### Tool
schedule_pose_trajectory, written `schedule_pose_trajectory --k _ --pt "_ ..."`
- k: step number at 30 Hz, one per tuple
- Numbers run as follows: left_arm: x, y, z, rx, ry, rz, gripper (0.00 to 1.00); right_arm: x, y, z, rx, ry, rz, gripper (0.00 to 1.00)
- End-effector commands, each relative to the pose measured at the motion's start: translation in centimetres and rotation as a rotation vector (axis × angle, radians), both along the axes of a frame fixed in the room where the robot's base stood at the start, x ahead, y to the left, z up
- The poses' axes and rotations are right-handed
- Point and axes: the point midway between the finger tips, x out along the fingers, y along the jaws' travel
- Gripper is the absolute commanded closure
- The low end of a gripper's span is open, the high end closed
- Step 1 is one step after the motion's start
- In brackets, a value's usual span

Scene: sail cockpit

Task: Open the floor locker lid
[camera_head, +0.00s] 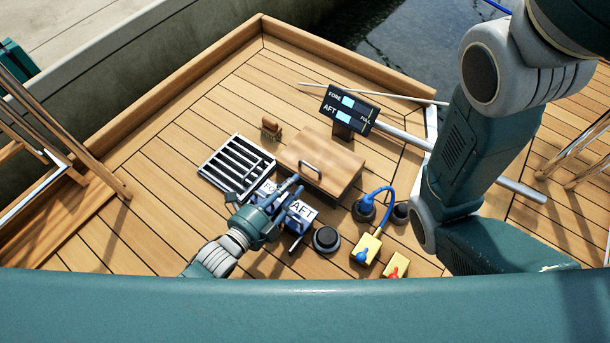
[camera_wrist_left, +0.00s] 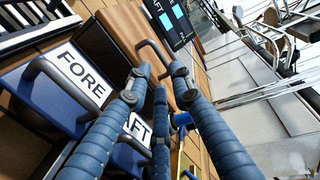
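In the left wrist view the handle (camera_wrist_left: 150,50) shows just beyond the fingertips. My left gripper (camera_head: 293,184) is at the lid's near left edge, close to the handle. Its blue fingers (camera_wrist_left: 158,78) are spread apart and I see nothing held. Whether a fingertip touches the handle I cannot tell. My right arm comes down at the right; its gripper is out of view.
A handled block labelled FORE (camera_wrist_left: 85,75) and one labelled AFT (camera_head: 302,209) sit beneath my left gripper. A display (camera_head: 349,109) stands behind the lid. A yellow box (camera_head: 369,247) with a blue hose is nearer right.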

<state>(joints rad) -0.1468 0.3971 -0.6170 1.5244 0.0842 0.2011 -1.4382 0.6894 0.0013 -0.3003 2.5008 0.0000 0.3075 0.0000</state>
Motion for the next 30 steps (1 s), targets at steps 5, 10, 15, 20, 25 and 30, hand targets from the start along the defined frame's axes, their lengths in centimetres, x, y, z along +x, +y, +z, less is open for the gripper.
schedule_pose_trajectory --k 5,10,15,20,25,30 --pt "2.9 -2.1 -1.2 -0.002 -0.002 0.000 0.78 -0.2 0.0 -2.6 -0.001 -0.004 -0.001 0.61" --pt "4.6 -3.3 -1.5 0.000 -0.001 0.001 0.78 -0.2 0.0 -3.8 -0.001 -0.004 -0.001 0.61" --pt "5.3 -3.8 -1.5 0.000 0.001 0.001 0.78 -0.2 0.0 -4.1 -0.001 -0.004 -0.001 0.61" --pt "5.4 -3.9 -1.4 0.001 0.002 0.001 0.78 -0.2 0.0 -4.1 -0.001 -0.005 -0.001 0.61" --pt "5.4 -3.9 -1.4 0.001 0.002 0.001 0.92 -0.2 0.0 -4.1 -0.001 -0.005 -0.001 0.61" --pt "5.4 -3.8 -1.4 0.001 0.002 0.001 1.00 -0.2 0.0 -4.1 -0.001 -0.005 -0.001 0.61"
